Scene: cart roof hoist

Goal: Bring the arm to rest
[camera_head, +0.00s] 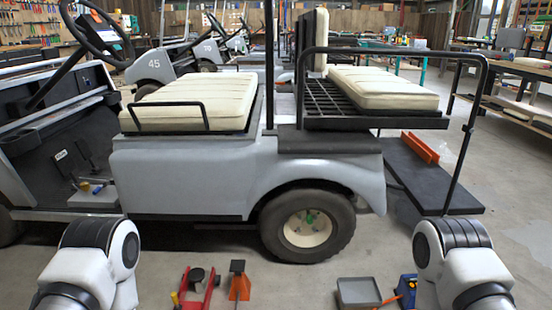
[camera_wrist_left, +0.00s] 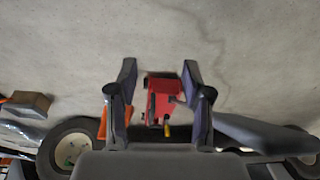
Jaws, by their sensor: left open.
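My left gripper (camera_wrist_left: 159,72) shows in the left wrist view with its two dark fingers spread apart and nothing held between them. Beyond them, a red jack (camera_wrist_left: 162,90) on the concrete floor appears in the gap. How far the fingers are from it is hard to tell. In the head view, white arm links of mine show at the lower left and lower right, and both grippers are out of that frame. My right gripper is in neither view.
A grey golf cart (camera_head: 190,172) with cream seats stands close in front. On the floor before it are the red jack (camera_head: 197,290), an orange stand (camera_head: 239,285), a grey tray (camera_head: 357,293) and a blue item (camera_head: 408,287). Workbenches (camera_head: 515,100) stand at the right.

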